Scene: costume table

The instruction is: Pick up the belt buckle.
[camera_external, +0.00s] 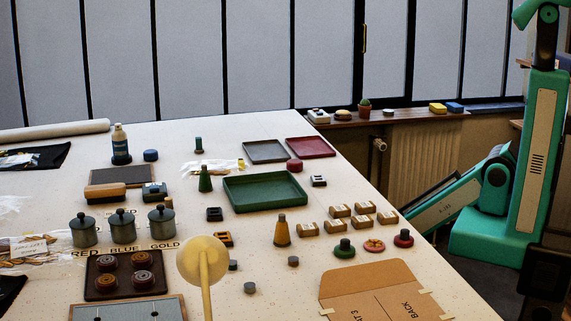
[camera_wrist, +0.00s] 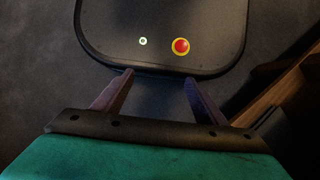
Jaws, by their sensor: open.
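Several small rectangular frame-like pieces that look like buckles lie on the costume table (camera_external: 330,255) in the external view. One is black (camera_external: 214,214), left of the green tray. One is orange (camera_external: 224,239), just below the black one. One is grey (camera_external: 318,181), right of the green tray. I cannot tell which is the belt buckle. My gripper (camera_wrist: 158,78) shows in the wrist view with its two fingers apart and nothing between them. It is away from the table pieces. Its fingers cannot be made out in the external view.
The green tray (camera_external: 236,205) stands mid-table, with grey (camera_external: 264,159) and red trays (camera_external: 325,154) behind it. A pale round-topped stand (camera_external: 202,258) rises in front. Bare tabletop lies between the pieces.

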